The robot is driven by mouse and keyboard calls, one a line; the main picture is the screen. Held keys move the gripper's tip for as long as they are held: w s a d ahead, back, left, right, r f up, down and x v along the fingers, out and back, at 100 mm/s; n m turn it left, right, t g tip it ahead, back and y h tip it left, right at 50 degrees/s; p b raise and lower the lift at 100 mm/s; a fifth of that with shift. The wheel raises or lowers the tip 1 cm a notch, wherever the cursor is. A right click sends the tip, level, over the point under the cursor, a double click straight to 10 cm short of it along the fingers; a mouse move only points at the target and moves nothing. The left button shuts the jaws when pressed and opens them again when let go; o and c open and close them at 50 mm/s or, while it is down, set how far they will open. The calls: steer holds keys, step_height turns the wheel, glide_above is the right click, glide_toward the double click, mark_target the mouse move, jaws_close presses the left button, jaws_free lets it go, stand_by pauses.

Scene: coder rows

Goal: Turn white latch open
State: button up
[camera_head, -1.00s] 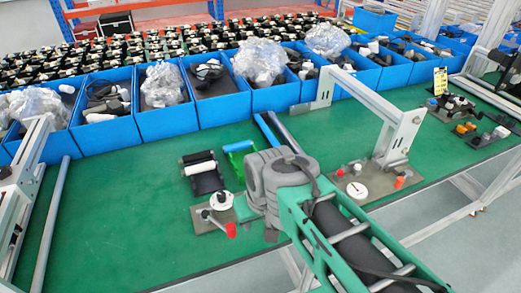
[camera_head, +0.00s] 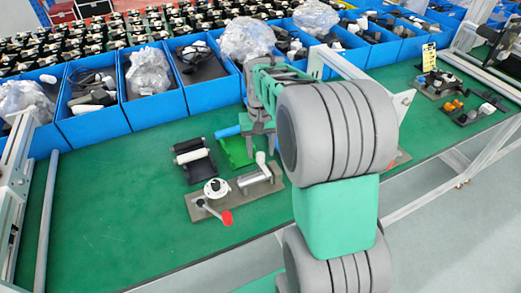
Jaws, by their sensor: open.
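A grey plate (camera_head: 234,192) lies on the green bench and carries a white round piece (camera_head: 215,188), a lever with a red end (camera_head: 226,217) and a metal post with a bent arm (camera_head: 262,172). I cannot tell for sure which part is the white latch; the white round piece is the clearest candidate. My gripper (camera_head: 261,148) points down just behind the metal post, right of the white round piece and apart from it. It is open and seems empty. My arm hides the bench to its right, and the gap between the fingertips and the post is hard to judge.
A black and white roller unit (camera_head: 193,158) and a green piece (camera_head: 236,152) lie behind the plate. Blue bins (camera_head: 150,108) line the back. A metal frame (camera_head: 345,65) stands behind my arm. The bench's left front (camera_head: 110,220) is clear.

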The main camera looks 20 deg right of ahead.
steer(key=shift+f, duration=0.6)
steer(key=shift+c, duration=0.6)
jaws_close()
